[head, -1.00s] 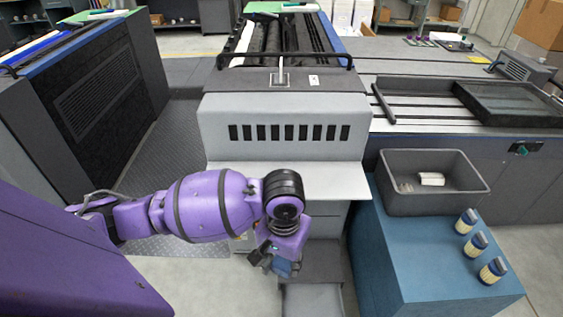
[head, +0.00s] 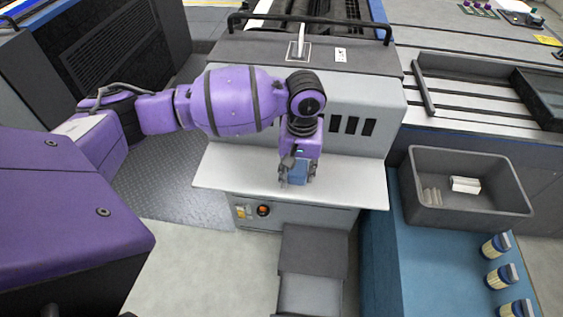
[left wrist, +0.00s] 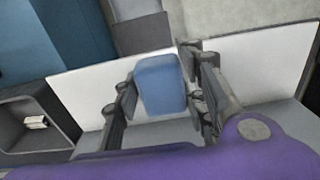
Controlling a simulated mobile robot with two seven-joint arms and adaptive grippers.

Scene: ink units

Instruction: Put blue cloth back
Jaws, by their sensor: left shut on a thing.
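The blue cloth (head: 297,172) is a small folded blue block between the fingers of my left gripper (head: 297,181). In the left wrist view the cloth (left wrist: 161,84) sits between the two dark fingers of the gripper (left wrist: 162,88), which is shut on it. In the head view the gripper points down in front of the grey machine, over its white shelf (head: 235,172). I cannot tell whether the cloth touches the shelf. My right gripper is not in view.
A dark grey bin (head: 472,203) with a few white pieces stands on a blue cabinet (head: 418,270) at the right. Several blue-lidded jars (head: 496,247) stand at its right edge. A grey step (head: 312,262) is below the shelf. The shelf's right part is clear.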

